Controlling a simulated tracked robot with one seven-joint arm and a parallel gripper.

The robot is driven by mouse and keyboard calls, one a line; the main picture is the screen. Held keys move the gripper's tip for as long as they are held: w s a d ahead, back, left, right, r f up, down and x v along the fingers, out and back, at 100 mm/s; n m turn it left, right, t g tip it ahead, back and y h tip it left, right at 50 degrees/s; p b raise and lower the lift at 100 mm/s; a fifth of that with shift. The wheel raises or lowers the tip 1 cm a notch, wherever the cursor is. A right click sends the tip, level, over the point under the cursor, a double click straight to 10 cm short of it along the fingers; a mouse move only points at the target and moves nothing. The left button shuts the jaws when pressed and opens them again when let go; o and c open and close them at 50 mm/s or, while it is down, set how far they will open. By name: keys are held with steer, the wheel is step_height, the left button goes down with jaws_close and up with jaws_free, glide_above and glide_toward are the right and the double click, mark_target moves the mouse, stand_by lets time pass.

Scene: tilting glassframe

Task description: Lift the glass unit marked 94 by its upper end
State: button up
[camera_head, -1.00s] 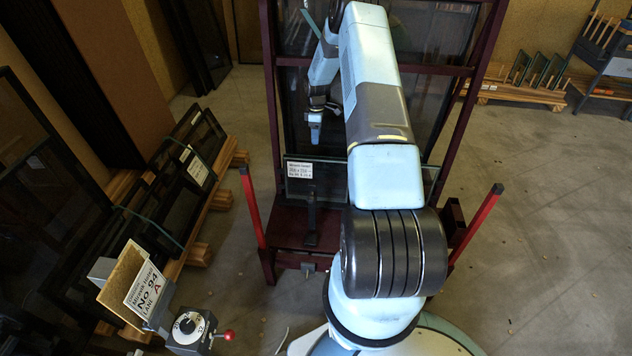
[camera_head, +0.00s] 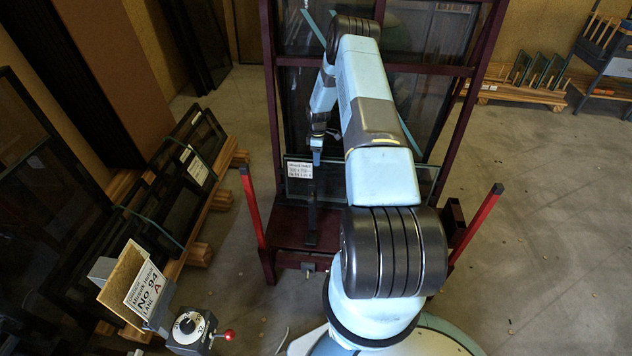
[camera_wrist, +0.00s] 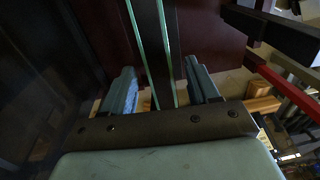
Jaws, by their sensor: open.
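A small glass unit (camera_head: 330,185) with a white label stands low on the frame; I cannot read its number clearly. My gripper (camera_head: 316,160) is at its upper left, by the label. In the wrist view the unit (camera_wrist: 151,45) shows as two green glass edges with a dark strip between. The open fingers of my gripper (camera_wrist: 160,88) stand either side of these edges, with visible gaps on both sides. The unit's far end is out of the wrist view, and my arm hides its middle in the head view.
The dark red tilting frame (camera_head: 271,80) holds large panes behind the unit. Red posts (camera_head: 253,205) flank it. Dark panes lean at left; floor at right is mostly clear.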

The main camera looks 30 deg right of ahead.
step_height(320, 180, down, 5)
steer(key=shift+s+a+r, duration=0.1)
steer(key=shift+c, duration=0.4)
jaws_close()
stand_by(1.0)
steer(key=shift+w+r, duration=0.15)
steer(key=shift+w, duration=0.05)
